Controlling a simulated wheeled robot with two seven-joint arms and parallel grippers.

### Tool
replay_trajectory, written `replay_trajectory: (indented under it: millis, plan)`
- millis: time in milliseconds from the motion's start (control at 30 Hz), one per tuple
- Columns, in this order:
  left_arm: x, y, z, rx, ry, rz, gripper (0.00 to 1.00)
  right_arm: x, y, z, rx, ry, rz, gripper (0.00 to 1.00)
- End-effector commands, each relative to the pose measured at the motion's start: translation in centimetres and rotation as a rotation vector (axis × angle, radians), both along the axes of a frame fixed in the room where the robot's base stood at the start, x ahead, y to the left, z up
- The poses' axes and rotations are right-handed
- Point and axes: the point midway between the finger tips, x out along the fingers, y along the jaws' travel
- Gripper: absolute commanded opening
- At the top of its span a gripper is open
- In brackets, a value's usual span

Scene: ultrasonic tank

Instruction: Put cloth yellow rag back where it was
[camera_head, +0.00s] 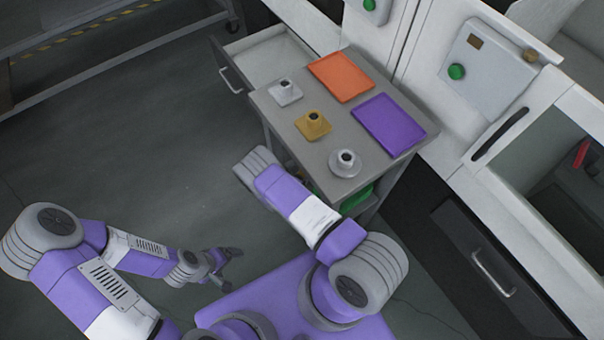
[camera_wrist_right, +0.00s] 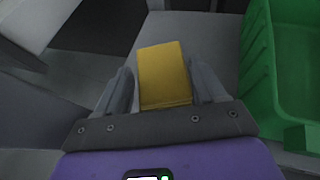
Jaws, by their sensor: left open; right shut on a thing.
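The yellow rag (camera_wrist_right: 164,75) shows in the right wrist view as a small folded yellow block. My right gripper (camera_wrist_right: 163,88) is shut on it, with one finger on each side. In the head view the right gripper and the rag are hidden behind my arm and the cart. My left gripper (camera_head: 228,267) is open and empty, low over the floor, away from the cart.
A grey cart (camera_head: 290,128) holds an orange tray (camera_head: 341,76), a purple tray (camera_head: 388,124) and several small holders. Its drawer (camera_head: 268,62) stands open at the left. A green bin (camera_wrist_right: 290,75) is right of the rag. Floor at left is free.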

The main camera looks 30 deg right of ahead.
Motion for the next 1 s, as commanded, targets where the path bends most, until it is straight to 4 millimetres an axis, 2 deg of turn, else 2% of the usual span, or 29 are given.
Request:
replay_trajectory:
  millis: [33, 100, 467, 500, 633, 667, 1000]
  plan:
    - [0.0, 0.01, -0.75, 0.0, 0.0, 0.0, 0.91, -0.07, -0.05, -1.27, 0.001, 0.001, -0.001, 0.4]
    - [0.01, 0.0, -1.09, 0.0, 0.0, 0.0, 0.91, -0.07, -0.05, -2.06, 0.001, 0.001, -0.001, 0.4]
    - [0.0, 0.0, -0.91, 0.0, 0.0, 0.0, 0.91, -0.02, -0.02, -2.2, 0.0, 0.0, -0.001, 0.4]
    - [0.0, 0.0, -0.91, 0.0, 0.0, 0.0, 0.91, 0.01, -0.01, -2.21, 0.0, 0.0, 0.0, 0.73]
    - [0.0, 0.0, -0.91, 0.0, 0.0, 0.0, 0.91, 0.0, -0.02, -2.19, 0.0, 0.0, -0.001, 0.93]
    - [0.0, 0.0, -0.91, 0.0, 0.0, 0.0, 0.91, -0.01, -0.03, -2.2, 0.0, 0.0, -0.001, 0.95]
    - [0.0, 0.0, -0.92, 0.0, 0.0, 0.0, 0.91, -0.02, -0.02, -1.86, 0.0, 0.0, -0.001, 0.95]
